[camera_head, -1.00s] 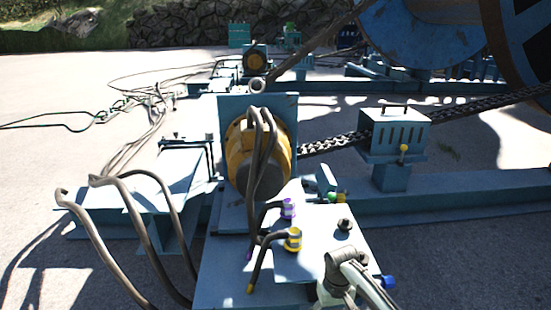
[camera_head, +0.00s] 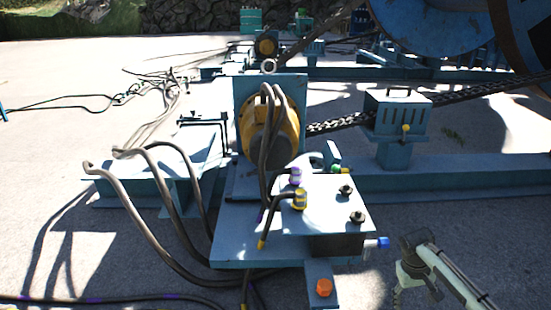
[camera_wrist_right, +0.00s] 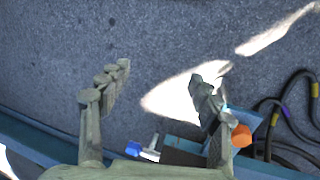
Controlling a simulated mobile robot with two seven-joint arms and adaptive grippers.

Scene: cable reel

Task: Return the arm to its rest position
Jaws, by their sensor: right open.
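My right arm (camera_head: 447,275) comes in at the lower right of the head view, over the grey ground beside the hydraulic block. My right gripper (camera_head: 402,283) hangs at its end, to the right of the block and apart from it. In the right wrist view my right gripper (camera_wrist_right: 160,82) shows two spread fingers with nothing between them but the ground beyond. My left gripper is not in view.
The blue block (camera_head: 240,247) carries a blue knob (camera_head: 383,243) and an orange knob (camera_head: 323,287), close to my right gripper's left. Hoses (camera_head: 150,235) loop at the left. A blue beam (camera_head: 450,180) lies behind. Open ground is at the lower right.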

